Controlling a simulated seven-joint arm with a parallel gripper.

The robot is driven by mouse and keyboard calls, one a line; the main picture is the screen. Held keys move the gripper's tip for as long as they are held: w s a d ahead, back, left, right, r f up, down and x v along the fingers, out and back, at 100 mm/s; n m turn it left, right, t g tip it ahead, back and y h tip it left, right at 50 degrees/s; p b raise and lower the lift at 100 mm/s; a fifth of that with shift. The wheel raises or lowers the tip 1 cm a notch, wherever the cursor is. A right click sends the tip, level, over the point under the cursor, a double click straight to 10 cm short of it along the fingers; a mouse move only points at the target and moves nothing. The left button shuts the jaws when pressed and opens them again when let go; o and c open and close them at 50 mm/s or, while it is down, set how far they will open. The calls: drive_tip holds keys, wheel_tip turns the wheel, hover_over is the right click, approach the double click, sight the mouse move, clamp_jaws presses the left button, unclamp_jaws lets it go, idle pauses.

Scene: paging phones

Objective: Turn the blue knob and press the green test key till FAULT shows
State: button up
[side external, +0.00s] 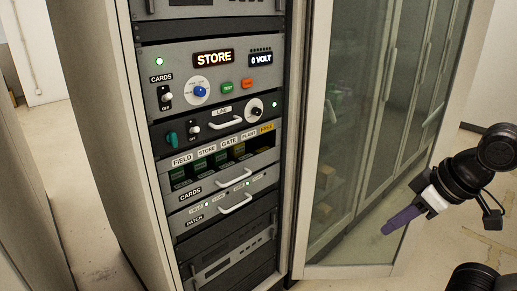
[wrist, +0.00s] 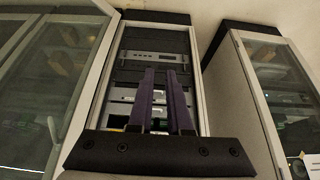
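The blue knob (side external: 200,91) sits on a pale round dial on the upper panel of the rack. The green test key (side external: 228,87) is just right of it. My gripper (side external: 390,226), with purple fingers, is well to the right of the rack, away from the panel. In the wrist view my gripper (wrist: 161,76) has its two fingers apart with nothing between them. The knob and key cannot be made out in the wrist view.
An orange key (side external: 249,84) is right of the green one. A CARDS switch (side external: 166,98), a LINE panel with a black knob (side external: 256,107), and drawer handles (side external: 235,204) are nearby. An open glass door (side external: 345,140) stands between the rack front and my gripper in the side view.

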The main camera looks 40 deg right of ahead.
sight(228, 88)
drive_tip(key=shift+w+r+m, duration=0.1)
drive_tip(key=shift+m, duration=0.2)
clamp_jaws()
drive_tip(key=w+r+m+t, duration=0.65)
drive_tip(key=w+r, duration=0.25)
drive_tip(key=w, duration=0.3)
drive_tip(key=w+r+m+t, duration=0.5)
drive_tip(key=w+r+m, duration=0.3)
drive_tip(key=w+r, duration=0.3)
drive_tip(key=w+d+f+m, duration=0.2)
drive_tip(key=w+f, duration=0.4)
drive_tip(key=w, duration=0.6)
drive_tip(key=shift+f+m+t, duration=0.2)
drive_tip(key=shift+m+t, duration=0.25)
drive_tip(key=shift+w, duration=0.1)
drive_tip(key=w, duration=1.3)
drive_tip(key=shift+w, duration=0.4)
